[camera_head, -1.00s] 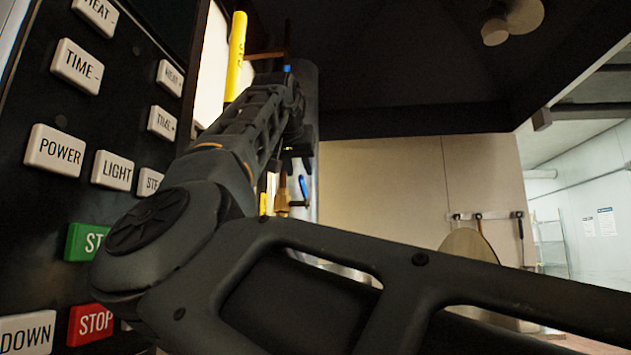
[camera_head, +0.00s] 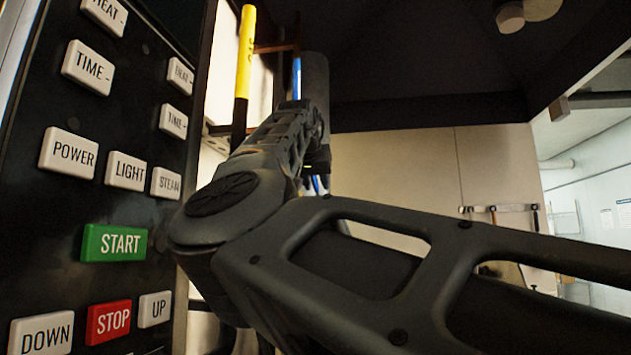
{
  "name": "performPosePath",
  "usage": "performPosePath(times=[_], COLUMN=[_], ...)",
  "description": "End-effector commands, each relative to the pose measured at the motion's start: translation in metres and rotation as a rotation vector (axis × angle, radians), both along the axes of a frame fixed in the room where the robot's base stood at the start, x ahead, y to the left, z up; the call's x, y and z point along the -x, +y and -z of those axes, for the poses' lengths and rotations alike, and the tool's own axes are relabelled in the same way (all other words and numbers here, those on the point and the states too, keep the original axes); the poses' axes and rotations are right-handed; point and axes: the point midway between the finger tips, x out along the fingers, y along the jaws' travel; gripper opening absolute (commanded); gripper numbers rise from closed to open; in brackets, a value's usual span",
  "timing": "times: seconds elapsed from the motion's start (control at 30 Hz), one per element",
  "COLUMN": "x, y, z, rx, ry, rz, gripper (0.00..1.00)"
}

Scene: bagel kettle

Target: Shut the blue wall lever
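A small blue piece (camera_head: 319,184) shows just under the far end of my arm, by the back wall. It looks like the blue wall lever, but it is mostly covered and its angle is hard to read. A blue pipe (camera_head: 297,78) runs upright above my arm in the same area. My gripper (camera_head: 317,163) is at the far end of my arm, dark and small, close to the blue piece in the picture. Its fingers cannot be made out, and I cannot tell whether it touches the lever.
A black control panel (camera_head: 130,205) with several buttons stands close on the left, beside my arm. A yellow pipe (camera_head: 245,50) runs upright beyond it. A dark hood (camera_head: 430,110) hangs overhead. Utensils hang from a rack (camera_head: 495,208) on the right of the back wall.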

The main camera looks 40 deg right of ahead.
Motion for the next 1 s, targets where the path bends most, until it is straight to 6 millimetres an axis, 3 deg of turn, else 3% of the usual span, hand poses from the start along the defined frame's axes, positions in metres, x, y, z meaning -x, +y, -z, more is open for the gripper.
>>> performPosePath(times=[0.07, 0.43, 1.0], x=[0.0001, 0.0003, 0.0006], y=[0.0001, 0.0003, 0.0005], z=[-0.0002, -0.0003, 0.0013], rx=[0.0, 0.0, 0.007], ry=[0.0, 0.0, -0.005], rz=[0.0, 0.0, 0.001], gripper=[0.36, 0.01, 0.0])
